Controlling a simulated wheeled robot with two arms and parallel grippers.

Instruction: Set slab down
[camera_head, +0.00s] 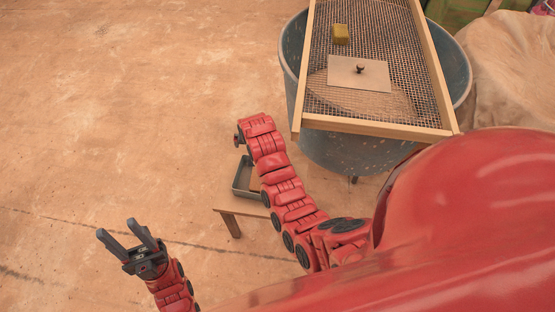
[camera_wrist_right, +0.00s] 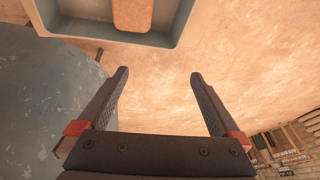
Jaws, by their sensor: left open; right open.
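A tan, round-cornered slab (camera_wrist_right: 133,12) lies in a blue-grey tray (camera_wrist_right: 160,40) at the top of the right wrist view, cut off by its edge. In the head view the tray (camera_head: 241,180) is partly hidden behind my right arm. My right gripper (camera_wrist_right: 159,74) is open and empty, its fingers apart from the tray and slab. In the head view its fingers are hidden by the arm. My left gripper (camera_head: 117,228) is open and empty over bare floor at the lower left.
A blue-grey tub (camera_head: 340,152) carries a wood-framed mesh screen (camera_head: 385,128). On the mesh lie a pale plate (camera_head: 345,80) with a dark knob and a small olive-yellow block (camera_head: 341,34). A wooden stool (camera_head: 232,225) stands by the tray. Floor at left is clear.

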